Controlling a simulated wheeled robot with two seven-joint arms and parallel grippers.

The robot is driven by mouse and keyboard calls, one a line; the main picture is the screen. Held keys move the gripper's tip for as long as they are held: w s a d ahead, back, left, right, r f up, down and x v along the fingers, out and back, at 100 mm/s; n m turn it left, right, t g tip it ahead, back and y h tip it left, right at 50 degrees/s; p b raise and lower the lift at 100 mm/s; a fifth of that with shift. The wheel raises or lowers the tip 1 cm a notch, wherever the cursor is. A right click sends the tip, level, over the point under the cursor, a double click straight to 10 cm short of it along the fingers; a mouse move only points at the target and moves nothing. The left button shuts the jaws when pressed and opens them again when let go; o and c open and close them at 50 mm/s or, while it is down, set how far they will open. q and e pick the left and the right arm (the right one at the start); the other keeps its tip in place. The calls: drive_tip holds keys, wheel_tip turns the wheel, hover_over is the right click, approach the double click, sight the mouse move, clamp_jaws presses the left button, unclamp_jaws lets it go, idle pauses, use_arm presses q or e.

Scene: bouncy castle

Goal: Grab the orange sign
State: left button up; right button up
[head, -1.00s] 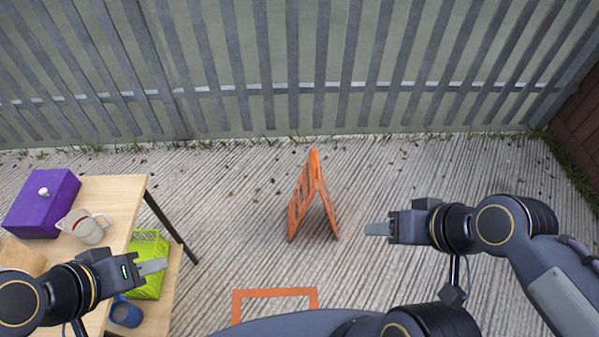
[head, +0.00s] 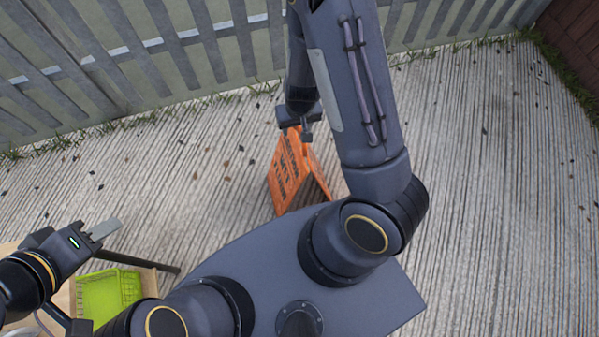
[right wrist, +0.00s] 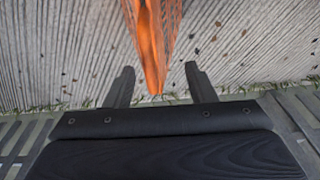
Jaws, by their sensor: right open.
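The orange sign (head: 291,172) is a folding A-frame with dark lettering. It stands upright on the ribbed ground in the head view, its top edge partly hidden by my right gripper (head: 301,132). In the right wrist view, the top of the orange sign (right wrist: 151,45) reaches down between the two fingers of my right gripper (right wrist: 156,84). The fingers are apart, with a gap on each side of the sign. My left gripper (head: 104,229) is at the left, well away from the sign; its fingertips look close together, and I cannot tell if they are shut.
A wooden table with a lime green basket (head: 108,293) is at the lower left, near my left gripper. A metal fence (head: 170,55) runs along the back. The ground (head: 490,180) right of the sign is clear.

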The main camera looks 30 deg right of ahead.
wheel_tip(320, 180, down, 9)
drive_tip(key=d+b, duration=0.1)
drive_tip(key=b, duration=0.1)
drive_tip(key=shift+w+d+b, duration=0.25)
drive_tip(key=shift+w+b, duration=0.1)
drive_tip(key=shift+c, duration=0.2)
clamp_jaws()
idle(1.1)
